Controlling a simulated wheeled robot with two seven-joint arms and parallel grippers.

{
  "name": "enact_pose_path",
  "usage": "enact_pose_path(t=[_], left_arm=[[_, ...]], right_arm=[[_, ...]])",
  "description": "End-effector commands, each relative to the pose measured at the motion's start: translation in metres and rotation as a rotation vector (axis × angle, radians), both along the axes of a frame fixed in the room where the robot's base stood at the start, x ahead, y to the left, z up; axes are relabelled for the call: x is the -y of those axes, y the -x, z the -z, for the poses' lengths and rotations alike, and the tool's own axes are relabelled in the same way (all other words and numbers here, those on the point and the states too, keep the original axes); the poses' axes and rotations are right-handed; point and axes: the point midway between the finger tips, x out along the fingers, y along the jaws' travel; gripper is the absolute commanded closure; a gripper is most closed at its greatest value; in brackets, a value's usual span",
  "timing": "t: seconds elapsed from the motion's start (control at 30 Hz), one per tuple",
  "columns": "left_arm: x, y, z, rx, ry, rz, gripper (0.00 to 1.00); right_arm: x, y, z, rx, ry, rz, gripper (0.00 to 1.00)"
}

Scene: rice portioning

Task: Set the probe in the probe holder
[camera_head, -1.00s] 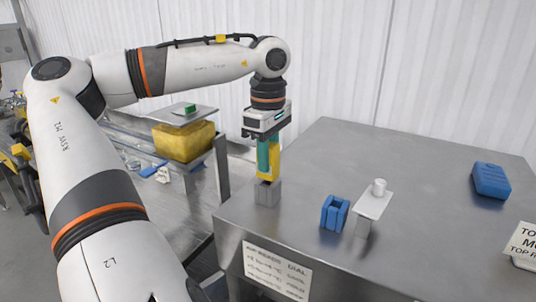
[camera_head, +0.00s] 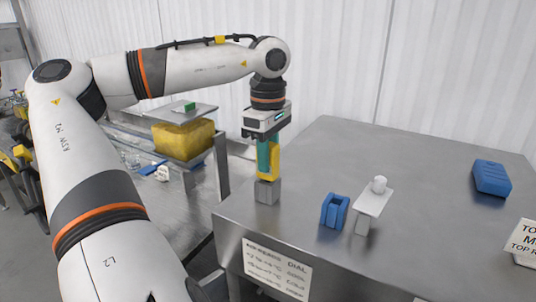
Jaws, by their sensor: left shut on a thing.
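My left gripper (camera_head: 268,142) points straight down over the left part of the metal table (camera_head: 420,240). It is shut on the upright yellow and teal probe (camera_head: 265,163). The probe's lower end meets the top of a small grey block (camera_head: 267,193), which looks like the probe holder and stands near the table's left edge. I cannot tell how deep the probe sits in the block. My right gripper is out of view.
A blue open-topped holder (camera_head: 334,211) and a white stand with a knob (camera_head: 372,201) are right of the block. A blue ridged block (camera_head: 491,178) lies far right. A yellow block (camera_head: 183,139) sits under a metal plate on the left bench.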

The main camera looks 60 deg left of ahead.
Motion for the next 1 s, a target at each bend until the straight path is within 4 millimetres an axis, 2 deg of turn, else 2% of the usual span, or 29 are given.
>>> enact_pose_path(t=[0.97, 1.0], left_arm=[[0.0, 0.0, 0.0059, -0.002, 0.001, 0.001, 0.97], [0.0001, 0.0001, 0.006, -0.002, 0.001, 0.001, 0.71]], right_arm=[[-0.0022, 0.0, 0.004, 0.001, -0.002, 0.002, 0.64], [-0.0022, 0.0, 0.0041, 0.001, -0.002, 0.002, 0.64]])
